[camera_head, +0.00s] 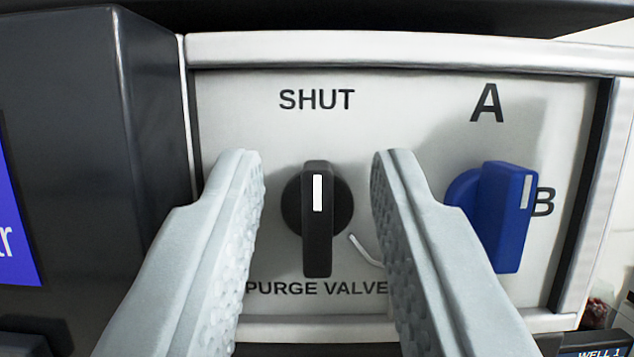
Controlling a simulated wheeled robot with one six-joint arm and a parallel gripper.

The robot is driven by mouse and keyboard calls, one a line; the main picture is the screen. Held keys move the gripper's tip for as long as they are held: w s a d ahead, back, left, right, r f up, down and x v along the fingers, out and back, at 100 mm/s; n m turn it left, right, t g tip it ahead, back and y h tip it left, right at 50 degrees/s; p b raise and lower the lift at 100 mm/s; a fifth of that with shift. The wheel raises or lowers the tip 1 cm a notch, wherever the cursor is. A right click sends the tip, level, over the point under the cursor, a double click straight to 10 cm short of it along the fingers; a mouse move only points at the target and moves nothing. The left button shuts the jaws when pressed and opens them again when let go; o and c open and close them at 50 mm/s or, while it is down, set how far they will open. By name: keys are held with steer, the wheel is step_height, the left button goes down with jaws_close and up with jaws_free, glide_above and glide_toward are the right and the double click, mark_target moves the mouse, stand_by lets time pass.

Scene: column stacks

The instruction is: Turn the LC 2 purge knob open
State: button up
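The black purge knob (317,240) sits on a light panel in the head camera view, between the words SHUT above and PURGE VALVE below. Its bar stands upright, and its white mark points up at SHUT. My gripper (317,165) is open, with one grey finger on each side of the knob. Gaps show between both fingers and the knob, so nothing is held. The right finger partly hides a white curved line at the knob's lower right. No LC 2 label is visible.
A blue selector knob (507,215) with letters A and B stands close to the right of my right finger. A dark housing (70,110) with a blue screen stands at the left. The panel has a raised pale frame (400,50) along its top.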

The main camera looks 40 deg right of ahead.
steer(key=shift+c, duration=0.2)
jaws_close()
steer(key=shift+n+t+y, duration=0.3)
steer(key=shift+n, duration=0.3)
steer(key=n+t+y, duration=0.1)
steer(key=n+y, duration=0.1)
steer(key=n, duration=0.2)
steer(key=n+y, duration=0.1)
steer(key=n, duration=0.2)
steer(key=n+y, duration=0.1)
steer(key=n, duration=0.2)
steer(key=shift+w+a+f+n+y, duration=0.1)
steer(key=shift+n+y, duration=0.2)
steer(key=shift+y, duration=0.1)
steer(key=n+y, duration=0.2)
steer(key=n, duration=0.3)
steer(key=shift+f+n+g+y, duration=0.15)
steer(key=shift+n+g+y, duration=0.45)
steer(key=shift+n, duration=1.3)
